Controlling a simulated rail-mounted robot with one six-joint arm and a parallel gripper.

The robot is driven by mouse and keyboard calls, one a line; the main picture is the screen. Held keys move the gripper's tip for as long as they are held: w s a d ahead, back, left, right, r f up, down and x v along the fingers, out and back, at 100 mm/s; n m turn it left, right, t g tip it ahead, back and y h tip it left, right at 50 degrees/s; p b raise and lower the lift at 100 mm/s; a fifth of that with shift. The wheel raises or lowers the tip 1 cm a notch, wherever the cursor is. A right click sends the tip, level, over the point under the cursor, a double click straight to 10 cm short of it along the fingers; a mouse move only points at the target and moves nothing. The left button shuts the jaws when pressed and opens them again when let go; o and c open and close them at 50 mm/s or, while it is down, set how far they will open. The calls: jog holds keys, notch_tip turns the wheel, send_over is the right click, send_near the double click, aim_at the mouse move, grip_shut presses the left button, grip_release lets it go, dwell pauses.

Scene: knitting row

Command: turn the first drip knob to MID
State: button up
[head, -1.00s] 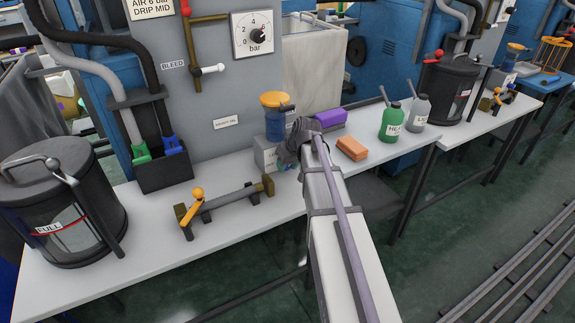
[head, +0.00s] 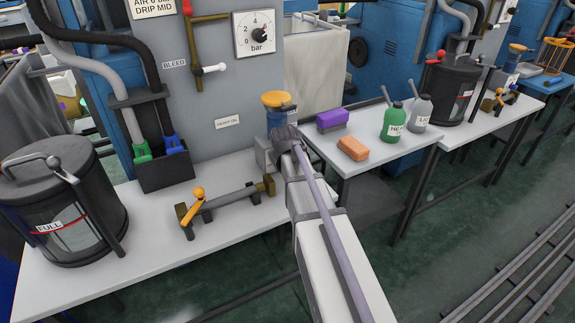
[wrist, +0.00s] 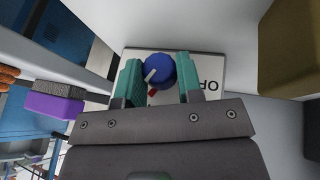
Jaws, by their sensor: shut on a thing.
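The first drip knob (wrist: 160,70) is blue and round with a white pointer, and shows in the wrist view in front of a pale plate (wrist: 216,66). The pointer aims toward the lower left of that view, and a small red mark lies just below the knob. My gripper (wrist: 158,82) has its teal fingers on both sides of the knob, shut on it. Letters on the plate are partly cut off by the right finger. In the head view the drip unit (head: 276,99) has an orange top and blue bowl; my arm hides the knob and fingers.
A purple-and-grey block (head: 332,120), an orange brick (head: 352,148) and a green bottle (head: 393,124) stand right of my arm. A grey bar with an orange lever (head: 192,208) lies left on the bench. A pressure gauge (head: 254,35) hangs above.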

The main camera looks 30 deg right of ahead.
jog(key=o, duration=0.9)
jog(key=p+v, duration=0.9)
jog(key=v, duration=0.1)
jog(key=shift+s+r+p, duration=0.1)
jog(key=shift+r+p, duration=0.2)
jog(key=shift+r, duration=0.1)
jog(key=s+a+f+g+y, duration=0.25)
jog(key=s+a+g, duration=0.25)
jog(key=s+a, duration=1.1)
jog(key=shift+m+y, duration=0.25)
jog(key=shift+m, duration=0.05)
jog(key=r+p, duration=1.4)
jog(key=shift+w+d+r, duration=0.1)
jog(key=shift+d+r, duration=0.15)
